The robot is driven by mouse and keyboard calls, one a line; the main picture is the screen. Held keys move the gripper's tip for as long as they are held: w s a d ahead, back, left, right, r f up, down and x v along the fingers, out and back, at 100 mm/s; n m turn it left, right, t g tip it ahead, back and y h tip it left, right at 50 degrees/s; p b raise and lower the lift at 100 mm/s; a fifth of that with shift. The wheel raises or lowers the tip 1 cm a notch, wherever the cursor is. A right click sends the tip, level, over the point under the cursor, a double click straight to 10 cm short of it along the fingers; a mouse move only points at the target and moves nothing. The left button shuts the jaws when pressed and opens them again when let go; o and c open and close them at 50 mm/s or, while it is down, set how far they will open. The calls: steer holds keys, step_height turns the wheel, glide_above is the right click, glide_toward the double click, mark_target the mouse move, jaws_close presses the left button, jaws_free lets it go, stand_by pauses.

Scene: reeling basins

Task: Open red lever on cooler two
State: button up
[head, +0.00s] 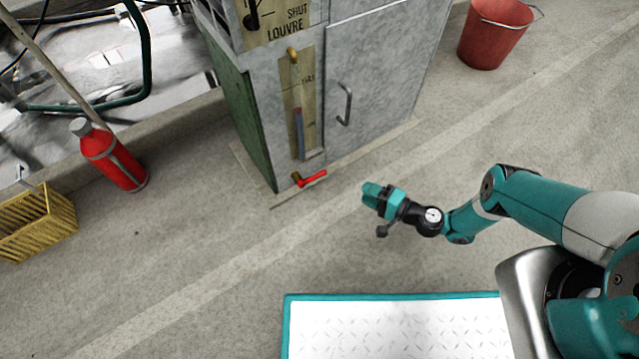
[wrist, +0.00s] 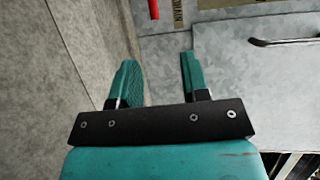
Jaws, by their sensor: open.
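A red lever (head: 312,179) on a brass valve (head: 296,177) sticks out low on the front of a grey metal cabinet (head: 375,75), near its bottom left corner. My gripper (head: 370,194) is in front of the cabinet, to the right of the lever and apart from it. In the wrist view my gripper (wrist: 159,75) has its two teal fingers spread with nothing between them. A red piece, probably the lever (wrist: 154,9), shows at the top edge of the wrist view, beyond the fingertips. No number is readable on the cabinet.
The cabinet door has a bar handle (head: 346,104). A red bucket (head: 494,32) stands at the back right. A red bottle (head: 108,155) and a yellow basket (head: 36,221) are at the left. The concrete floor before the cabinet is clear.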

mark_target(319, 175)
steer(key=shift+s+f, duration=0.35)
steer(key=shift+f, duration=0.3)
steer(key=shift+w+a+f+b, duration=0.15)
steer(key=shift+a+b, duration=0.1)
steer(key=shift+b, duration=0.15)
steer(key=b+x, duration=1)
steer(key=x, duration=0.5)
steer(key=shift+w+b, duration=0.15)
steer(key=shift+b, duration=0.25)
steer(key=shift+w+a, duration=0.4)
steer(key=shift+a, duration=0.2)
jaws_close()
